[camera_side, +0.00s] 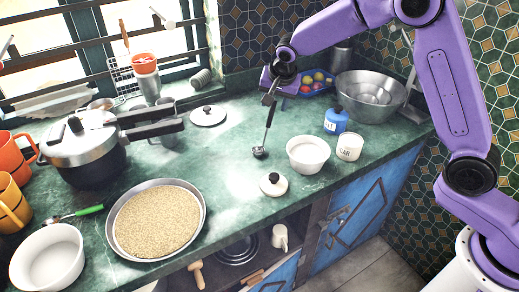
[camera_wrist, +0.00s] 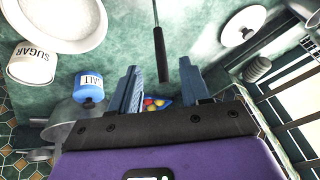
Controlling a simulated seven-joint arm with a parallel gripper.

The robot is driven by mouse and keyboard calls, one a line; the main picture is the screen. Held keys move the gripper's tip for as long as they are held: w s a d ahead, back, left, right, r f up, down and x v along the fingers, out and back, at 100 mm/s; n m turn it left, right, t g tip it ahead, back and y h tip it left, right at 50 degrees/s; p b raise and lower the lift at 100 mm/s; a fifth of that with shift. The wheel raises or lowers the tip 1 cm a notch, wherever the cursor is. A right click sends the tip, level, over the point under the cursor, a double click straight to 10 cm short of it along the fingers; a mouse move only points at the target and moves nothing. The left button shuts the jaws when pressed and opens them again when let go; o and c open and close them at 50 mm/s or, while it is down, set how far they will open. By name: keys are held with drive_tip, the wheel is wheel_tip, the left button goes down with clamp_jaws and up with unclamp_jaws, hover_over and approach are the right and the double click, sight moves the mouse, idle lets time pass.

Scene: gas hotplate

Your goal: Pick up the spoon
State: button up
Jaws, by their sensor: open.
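A dark long-handled spoon (camera_side: 267,130) is at the middle of the green counter, its small metal head toward the front and its handle running back to my gripper (camera_side: 270,97). In the wrist view the black handle (camera_wrist: 160,55) has its end between the two blue-grey fingers of my gripper (camera_wrist: 163,85). The fingers are apart, with a gap on both sides of the handle. The spoon's head is outside the wrist view. I cannot tell how far the handle is from the fingers in depth. A second utensil with a green handle (camera_side: 89,210) lies at the left.
A white bowl (camera_side: 308,153), sugar pot (camera_side: 349,147) and blue salt pot (camera_side: 336,121) stand right of the spoon. A small lid (camera_side: 273,184) lies in front, a flat lid (camera_side: 208,116) behind left. A metal bowl (camera_side: 372,97) is back right; a grain-filled pan (camera_side: 119,240) is front left.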

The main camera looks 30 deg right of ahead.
sight(271, 115)
drive_tip(key=x, duration=0.9)
drive_tip(key=shift+f, duration=0.1)
clamp_jaws()
